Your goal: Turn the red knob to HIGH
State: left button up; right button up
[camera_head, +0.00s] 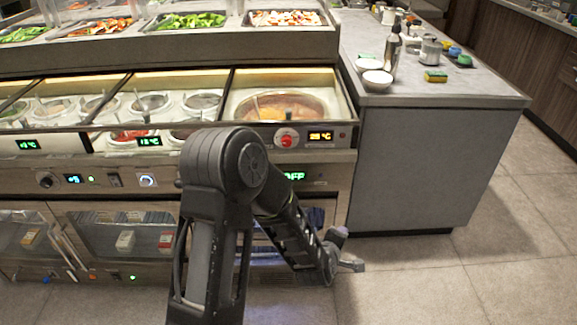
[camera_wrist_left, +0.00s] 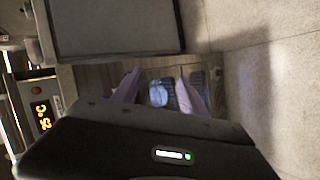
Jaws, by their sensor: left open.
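The red knob (camera_head: 286,139) sits on the front panel below the round soup well (camera_head: 280,106), left of an orange temperature display (camera_head: 320,136). The knob's marks are too small to read. My left gripper (camera_head: 345,250) is low in front of the cabinet, below and right of the knob and well apart from it. Its fingers (camera_wrist_left: 158,88) are apart with nothing held between them. The display also shows in the left wrist view (camera_wrist_left: 42,116), turned sideways, with the knob itself not visible there. My right gripper is in neither view.
A grey counter (camera_head: 420,160) stands right of the wells, close to my left gripper. It holds bowls (camera_head: 377,80), a bottle (camera_head: 393,52) and a sponge (camera_head: 436,76). Several food trays (camera_head: 190,21) line the top. The tiled floor (camera_head: 440,270) at right is clear.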

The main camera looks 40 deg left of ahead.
pick_arm(q)
jog(key=w+a+r+n+t+y+b, duration=0.35)
jog(key=a+r+n+y, duration=0.25)
jog(key=a+r+n, duration=0.45)
jog(key=n+y+b, duration=0.2)
jog(key=n+y, duration=0.2)
jog(key=n, duration=0.2)
send_near(288, 143)
jog(key=shift+w+a+r+g, duration=0.2)
jog(key=shift+a+r+g, duration=0.05)
jog(key=shift+r, duration=0.1)
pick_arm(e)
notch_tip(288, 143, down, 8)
pick_arm(q)
jog(key=shift+x, duration=3.95)
jog(key=shift+d, duration=0.15)
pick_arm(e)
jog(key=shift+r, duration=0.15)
pick_arm(q)
jog(key=shift+c, duration=0.3)
jog(key=shift+f, duration=0.1)
grip_shut()
